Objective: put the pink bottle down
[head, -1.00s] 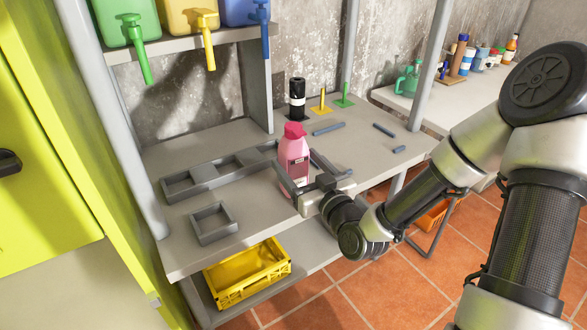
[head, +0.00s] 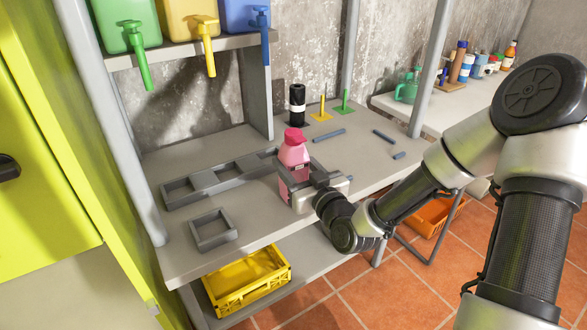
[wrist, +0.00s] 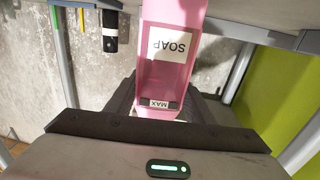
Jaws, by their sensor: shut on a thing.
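The pink bottle (head: 293,152) is held at the front part of the grey workbench (head: 180,248). It looks nearly upright in the head view. In the wrist view the pink bottle (wrist: 172,50) shows a white label reading SOAP and a MAX mark, upside down in the picture. My gripper (head: 300,190) is shut on the lower part of the bottle, coming from the front right.
Grey frames (head: 213,230) lie to the left on the bench. A black bottle (head: 297,103) and yellow (head: 322,111) and green (head: 344,103) upright pegs stand behind. Low grey bars (head: 330,135) lie right of the bottle. A yellow crate (head: 247,280) sits on the shelf below.

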